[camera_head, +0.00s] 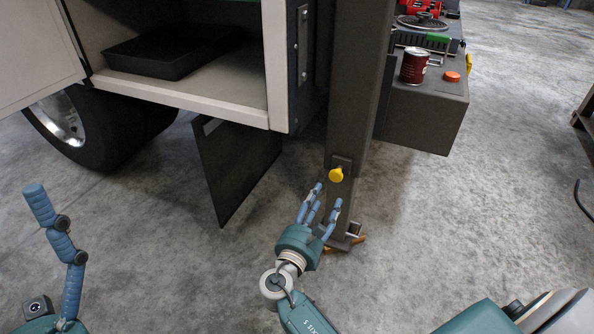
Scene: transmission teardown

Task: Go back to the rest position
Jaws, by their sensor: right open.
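My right gripper (327,196) is at the centre, in front of a dark upright post. Its blue fingers are spread and point up toward a yellow knob (336,174) on the post. I see nothing between the fingers. Whether a finger touches the post cannot be told. My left gripper (58,250) is partly in view at the lower left; one blue jointed finger stands up over the floor. The rest of it is cut off by the frame edge, so its opening does not show.
The dark post (350,110) stands beside a truck body with an open compartment (180,97) holding a black tray (165,58). A grey ledge (428,108) carries a red can (413,65) and an orange button (452,76). A dark flap (235,165) hangs below.

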